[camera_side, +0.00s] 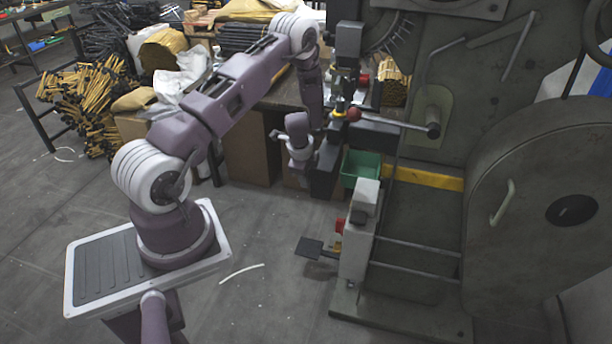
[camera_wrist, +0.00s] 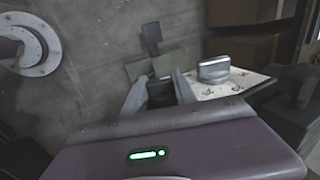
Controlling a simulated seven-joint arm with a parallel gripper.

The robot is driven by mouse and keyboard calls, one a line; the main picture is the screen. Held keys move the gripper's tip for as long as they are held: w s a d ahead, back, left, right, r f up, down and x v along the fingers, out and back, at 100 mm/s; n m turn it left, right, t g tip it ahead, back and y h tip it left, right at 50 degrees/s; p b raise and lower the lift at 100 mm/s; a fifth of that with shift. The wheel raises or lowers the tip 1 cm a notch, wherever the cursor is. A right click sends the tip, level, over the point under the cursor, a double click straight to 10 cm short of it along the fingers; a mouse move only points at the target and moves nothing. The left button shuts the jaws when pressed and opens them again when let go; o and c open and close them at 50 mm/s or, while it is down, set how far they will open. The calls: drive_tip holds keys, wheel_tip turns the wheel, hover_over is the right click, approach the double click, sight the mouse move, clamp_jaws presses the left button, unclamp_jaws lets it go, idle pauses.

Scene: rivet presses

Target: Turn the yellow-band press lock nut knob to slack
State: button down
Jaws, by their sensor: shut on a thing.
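The press (camera_side: 348,85) stands beside the large grey machine in the side view, with a small yellow band (camera_side: 338,115) low on its column. In the side view my jaws are too small and hidden to make out.
A long lever (camera_side: 400,123) reaches right from the press. A green bin (camera_side: 361,168) is below it. The large grey machine (camera_side: 540,190) fills the right side, with a yellow strip (camera_side: 425,177). Cardboard boxes (camera_wrist: 245,50) stand behind the pale plate. The floor at the front left is open.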

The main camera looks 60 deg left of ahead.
drive_tip(key=shift+a+g+h, duration=0.15)
drive_tip(key=shift+g+h, duration=0.65)
drive_tip(key=c, duration=1)
unclamp_jaws()
